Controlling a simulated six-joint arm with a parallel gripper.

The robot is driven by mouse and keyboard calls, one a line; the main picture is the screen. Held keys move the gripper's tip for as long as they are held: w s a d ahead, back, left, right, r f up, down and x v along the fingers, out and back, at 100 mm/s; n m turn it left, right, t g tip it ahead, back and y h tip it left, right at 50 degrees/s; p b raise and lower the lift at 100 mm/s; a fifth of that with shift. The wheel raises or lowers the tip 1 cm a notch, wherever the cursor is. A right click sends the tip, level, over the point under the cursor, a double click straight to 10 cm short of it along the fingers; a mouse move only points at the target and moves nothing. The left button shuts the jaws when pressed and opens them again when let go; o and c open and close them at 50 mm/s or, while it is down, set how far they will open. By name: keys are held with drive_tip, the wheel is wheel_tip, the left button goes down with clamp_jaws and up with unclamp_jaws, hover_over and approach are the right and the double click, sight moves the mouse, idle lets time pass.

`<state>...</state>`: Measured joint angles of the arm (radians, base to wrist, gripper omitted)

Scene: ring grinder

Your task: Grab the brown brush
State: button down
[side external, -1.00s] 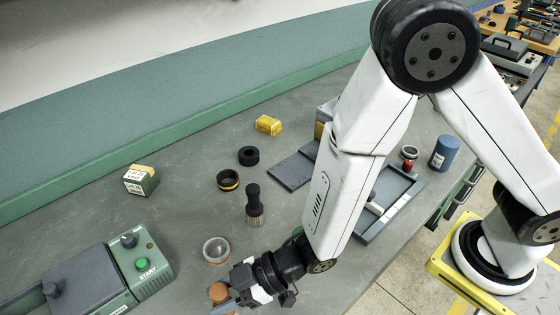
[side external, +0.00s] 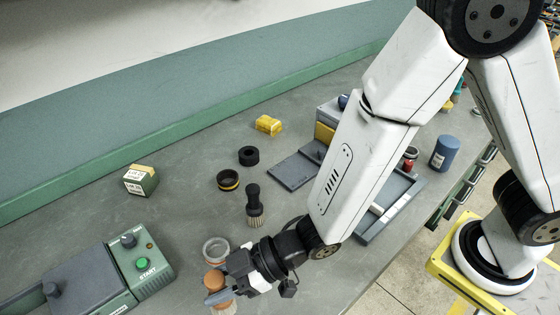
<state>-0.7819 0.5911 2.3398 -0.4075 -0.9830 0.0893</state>
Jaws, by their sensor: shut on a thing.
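The brown brush (side external: 214,279) is upright at the lower left of the side external view, its rounded brown handle top showing beside my gripper. My gripper (side external: 220,290) is shut on it, and the fingers hide its middle. A paler lower part of it shows below the fingers. Whether its lower end touches the bench cannot be told. Another brush (side external: 254,205), with a black handle and tan bristles, stands upright on the bench behind my gripper.
A clear cup (side external: 215,249) stands close behind the held brush. A green START control box (side external: 142,268) is to the left. Black rings (side external: 228,180), a yellow block (side external: 268,125), a labelled box (side external: 141,181) and a grey tray (side external: 408,207) lie farther back.

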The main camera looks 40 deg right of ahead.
drive_tip(key=shift+r, duration=2.8)
drive_tip(key=shift+w+d, duration=0.1)
drive_tip(key=shift+d, duration=0.05)
